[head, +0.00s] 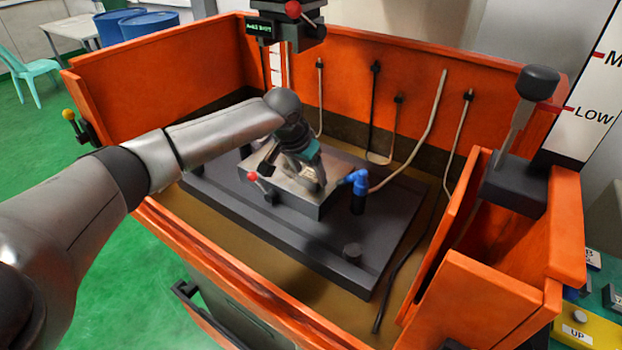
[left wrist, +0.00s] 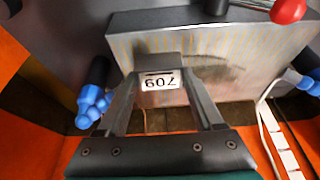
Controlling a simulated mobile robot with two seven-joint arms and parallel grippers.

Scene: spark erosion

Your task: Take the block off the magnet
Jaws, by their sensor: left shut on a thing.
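The magnet (head: 335,203) is a grey metal slab with a fine-striped top, on the dark machine table. In the left wrist view its striped face (left wrist: 230,55) fills the upper right. A lever with a red knob (head: 252,176) is at its front left corner; the knob also shows in the left wrist view (left wrist: 288,10). My left gripper (head: 316,183) reaches down over the magnet. Its fingers (left wrist: 160,82) are shut on a small grey block (left wrist: 157,63) with a white number label. I cannot tell whether the block touches the magnet. My right gripper is not seen.
Orange tank walls (head: 180,68) enclose the dark table (head: 240,210). A blue-tipped nozzle (head: 358,188) stands close right of the magnet. The machine head (head: 286,25) hangs above and behind. Hoses run along the back wall.

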